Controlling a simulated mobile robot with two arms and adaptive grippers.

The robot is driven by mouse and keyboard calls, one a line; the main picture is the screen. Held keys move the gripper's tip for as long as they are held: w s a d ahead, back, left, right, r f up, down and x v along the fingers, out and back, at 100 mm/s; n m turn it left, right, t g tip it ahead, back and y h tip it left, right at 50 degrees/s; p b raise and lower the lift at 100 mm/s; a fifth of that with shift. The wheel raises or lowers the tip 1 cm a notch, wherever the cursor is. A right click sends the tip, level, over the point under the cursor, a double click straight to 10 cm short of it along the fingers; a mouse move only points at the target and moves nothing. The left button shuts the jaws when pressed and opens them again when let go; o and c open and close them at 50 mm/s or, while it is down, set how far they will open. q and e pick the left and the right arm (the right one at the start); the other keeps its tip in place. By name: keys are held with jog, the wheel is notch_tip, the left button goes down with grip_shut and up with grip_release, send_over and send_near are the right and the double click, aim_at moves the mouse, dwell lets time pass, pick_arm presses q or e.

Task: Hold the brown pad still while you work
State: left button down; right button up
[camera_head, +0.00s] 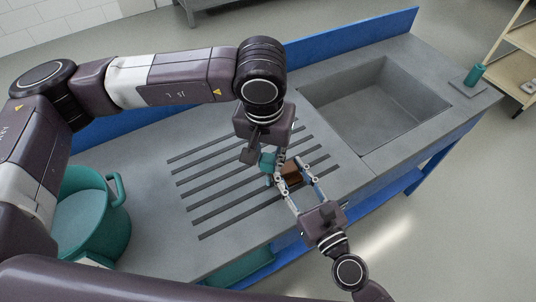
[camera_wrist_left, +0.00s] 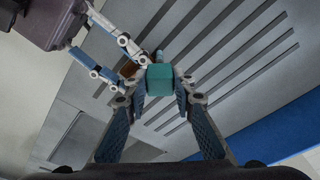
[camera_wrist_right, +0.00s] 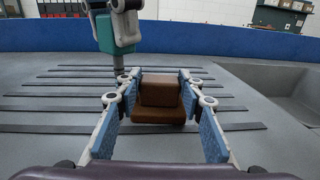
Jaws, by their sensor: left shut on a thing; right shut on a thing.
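The brown pad (camera_head: 291,180) is a stepped block, a narrower part on a wider base, over the slatted drainboard. My right gripper (camera_wrist_right: 160,88) is shut on it, with one blue finger on each side of the pad (camera_wrist_right: 160,114). My left gripper (camera_head: 273,161) is shut on a teal block-shaped piece (camera_wrist_left: 160,78), close beside the pad. In the right wrist view the teal piece (camera_wrist_right: 116,35) is upright, with a grey stem below it reaching down behind the right gripper's left finger. In the left wrist view the pad is mostly hidden behind the teal piece and right fingers.
A grey sink basin (camera_head: 375,103) lies right of the slatted drainboard (camera_head: 215,190). A teal pot (camera_head: 85,220) stands at the left. A small teal cup (camera_head: 474,75) stands at the far right corner. A blue backsplash (camera_head: 340,46) runs along the back.

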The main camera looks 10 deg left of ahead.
pick_arm(q)
jog(key=shift+w+d, duration=0.15)
jog(key=shift+d, duration=0.05)
dwell(0.5)
jog(key=shift+d, duration=0.1)
jog(key=shift+s+d, duration=0.65)
jog(key=shift+s, duration=0.25)
jog(key=shift+r, duration=0.1)
jog(key=shift+w+a, duration=0.35)
jog(key=shift+w, duration=0.3)
jog(key=shift+w+a, duration=0.4)
jog(key=shift+w, duration=0.2)
jog(key=shift+w+a, duration=0.35)
jog(key=shift+w, duration=0.3)
jog(key=shift+s, duration=0.15)
jog(key=shift+s+d, duration=0.55)
jog(key=shift+s, duration=0.35)
jog(key=shift+s+d, duration=0.65)
jog(key=shift+s, duration=0.15)
